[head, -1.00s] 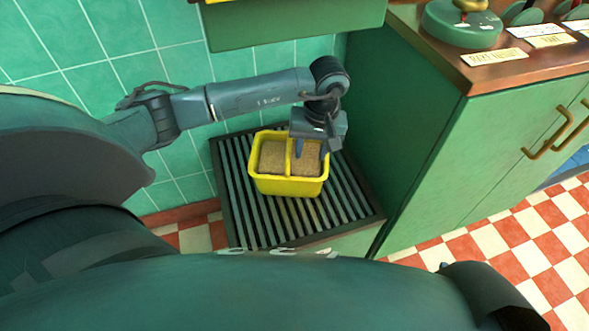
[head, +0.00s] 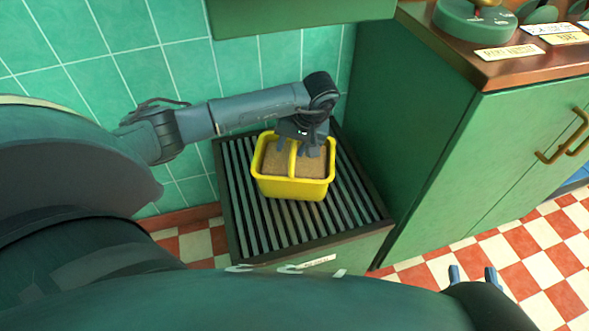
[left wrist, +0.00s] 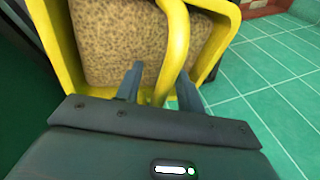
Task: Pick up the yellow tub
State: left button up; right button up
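The yellow tub (head: 292,189) stands on a dark slatted rack (head: 245,232). It has two compartments with brown speckled contents and a yellow bar across the middle. My left gripper (head: 296,149) points down over the tub. In the left wrist view the tub's bar (left wrist: 176,45) runs between the two parted fingers of my left gripper (left wrist: 162,83); I see no closed grip on it. My right gripper (head: 472,274) is at the lower right, over the floor, with its fingers apart and empty.
A green cabinet (head: 500,165) with a brown top stands right of the rack. A green box-like unit (head: 300,20) hangs above the rack. Green tiled wall (head: 120,60) is behind. Checkered floor (head: 510,250) lies open at the lower right.

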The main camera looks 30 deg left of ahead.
pick_arm(q)
jog(key=shift+c, duration=0.4)
grip_shut()
dwell(0.8)
jog(key=shift+w+r, duration=0.15)
